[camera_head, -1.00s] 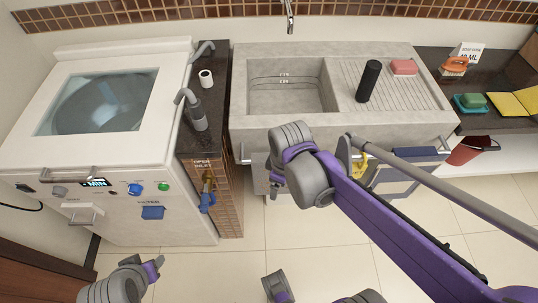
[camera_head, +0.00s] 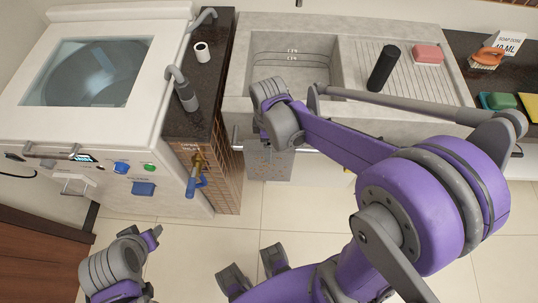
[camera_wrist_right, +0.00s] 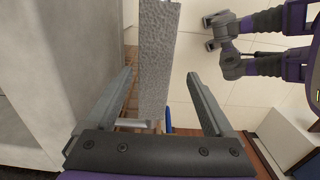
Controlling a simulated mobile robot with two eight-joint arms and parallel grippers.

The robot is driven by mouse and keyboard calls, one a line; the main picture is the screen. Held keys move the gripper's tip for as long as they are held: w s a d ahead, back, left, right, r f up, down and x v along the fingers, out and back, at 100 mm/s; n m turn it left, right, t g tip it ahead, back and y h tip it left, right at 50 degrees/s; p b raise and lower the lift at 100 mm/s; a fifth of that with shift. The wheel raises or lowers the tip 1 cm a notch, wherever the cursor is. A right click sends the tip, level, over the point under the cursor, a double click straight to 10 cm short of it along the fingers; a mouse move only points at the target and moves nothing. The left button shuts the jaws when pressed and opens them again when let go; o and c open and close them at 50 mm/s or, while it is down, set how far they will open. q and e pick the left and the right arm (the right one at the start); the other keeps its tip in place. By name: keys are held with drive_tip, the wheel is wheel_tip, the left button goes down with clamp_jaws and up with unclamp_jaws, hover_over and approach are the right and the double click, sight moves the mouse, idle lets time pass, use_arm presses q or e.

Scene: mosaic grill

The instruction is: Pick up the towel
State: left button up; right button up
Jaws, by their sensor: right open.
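A grey, textured towel (camera_head: 268,164) hangs at the front of the sink, below the left basin, in the head view. In the right wrist view the towel (camera_wrist_right: 158,62) is a narrow strip between the two open fingers of my right gripper (camera_wrist_right: 160,88), with a visible gap on both sides. In the head view the right wrist is over the sink's front edge, just above the towel, and hides the fingers. My left arm's end (camera_head: 150,238) is low at the left, far from the towel; its jaw state is unclear.
The stone sink (camera_head: 400,117) has a front rail. A white washing machine (camera_head: 105,140) stands left, beside a tap with a blue handle (camera_head: 194,185). A black bottle (camera_head: 383,68) and pink soap (camera_head: 428,54) are on the drainboard. The tiled floor in front is mostly clear.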

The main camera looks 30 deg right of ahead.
wheel_tip(320, 180, down, 7)
drive_tip(key=shift+w+d+r+b, duration=0.15)
drive_tip(key=shift+w+d+b, duration=0.1)
drive_tip(key=shift+b, duration=0.1)
clamp_jaws()
idle(0.4)
